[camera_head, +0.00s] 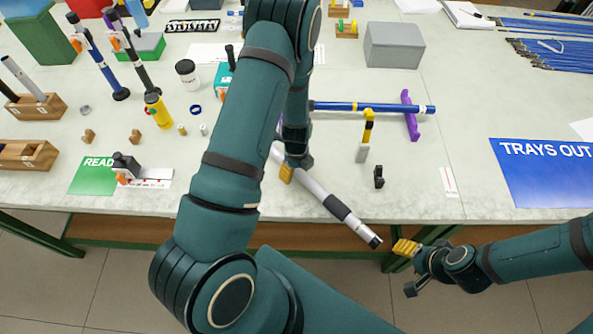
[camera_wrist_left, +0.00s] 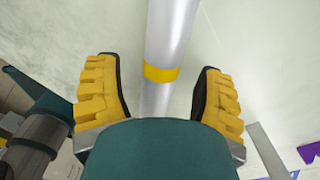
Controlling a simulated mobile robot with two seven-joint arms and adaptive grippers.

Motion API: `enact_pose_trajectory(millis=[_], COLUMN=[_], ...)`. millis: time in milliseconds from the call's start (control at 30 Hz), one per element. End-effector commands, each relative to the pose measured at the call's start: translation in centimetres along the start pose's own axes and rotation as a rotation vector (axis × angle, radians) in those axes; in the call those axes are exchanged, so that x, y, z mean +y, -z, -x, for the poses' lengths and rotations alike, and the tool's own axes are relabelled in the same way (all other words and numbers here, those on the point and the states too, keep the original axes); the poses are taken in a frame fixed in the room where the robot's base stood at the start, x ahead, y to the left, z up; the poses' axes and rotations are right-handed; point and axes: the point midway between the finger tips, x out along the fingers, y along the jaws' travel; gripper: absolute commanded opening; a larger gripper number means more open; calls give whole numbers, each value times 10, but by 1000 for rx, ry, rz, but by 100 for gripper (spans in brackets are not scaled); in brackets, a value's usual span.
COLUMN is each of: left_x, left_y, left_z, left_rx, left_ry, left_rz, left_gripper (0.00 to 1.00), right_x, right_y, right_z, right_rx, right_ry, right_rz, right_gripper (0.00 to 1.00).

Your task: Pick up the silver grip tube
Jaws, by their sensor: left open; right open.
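The silver grip tube (camera_head: 314,188) lies slanted on the table, with a black grip section and its near end reaching past the front edge. My left gripper (camera_head: 287,172) is at its upper part, largely hidden behind my own arm in the head view. In the left wrist view the tube (camera_wrist_left: 172,35), with a yellow band, runs between the two open yellow fingers. A gap shows on each side, so the fingers do not appear to press on it. My right gripper (camera_head: 405,268) is open and empty, off the table's front edge.
A blue rod (camera_head: 365,107) rests on a purple support (camera_head: 410,115) behind the tube. A small black piece (camera_head: 379,177) and a yellow-topped upright piece (camera_head: 368,127) stand right of the tube. A blue "TRAYS OUT" sheet (camera_head: 545,180) lies at right. Wooden holders (camera_head: 35,107) stand at left.

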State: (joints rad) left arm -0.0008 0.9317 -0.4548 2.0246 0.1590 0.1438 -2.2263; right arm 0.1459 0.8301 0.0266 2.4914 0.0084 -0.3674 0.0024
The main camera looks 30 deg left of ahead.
Motion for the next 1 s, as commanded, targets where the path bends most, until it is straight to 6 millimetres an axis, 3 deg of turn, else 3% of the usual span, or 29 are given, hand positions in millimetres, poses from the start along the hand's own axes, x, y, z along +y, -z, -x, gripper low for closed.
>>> enact_pose_trajectory(millis=[100, 367, 567, 600, 867, 1000], left_x=[0, 0, 0, 0, 0, -1], left_y=[0, 0, 0, 0, 0, 0], left_z=[-11, -12, -12, -12, -11, 0], left_rx=[0, 0, 0, 0, 0, 0], left_ry=[0, 1, 1, 1, 1, 3], left_rz=[1, 0, 0, 0, 0, -1], left_gripper=[69, 69, 4, 0, 0, 0], right_x=[0, 0, 0, 0, 0, 0], right_y=[0, 0, 0, 0, 0, 0], right_z=[-1, -1, -1, -1, -1, 0], right_rx=[0, 0, 0, 0, 0, 0], right_ry=[0, 0, 0, 0, 0, 0], right_rz=[0, 0, 0, 0, 0, 0], right_gripper=[59, 59, 59, 59, 59, 59])
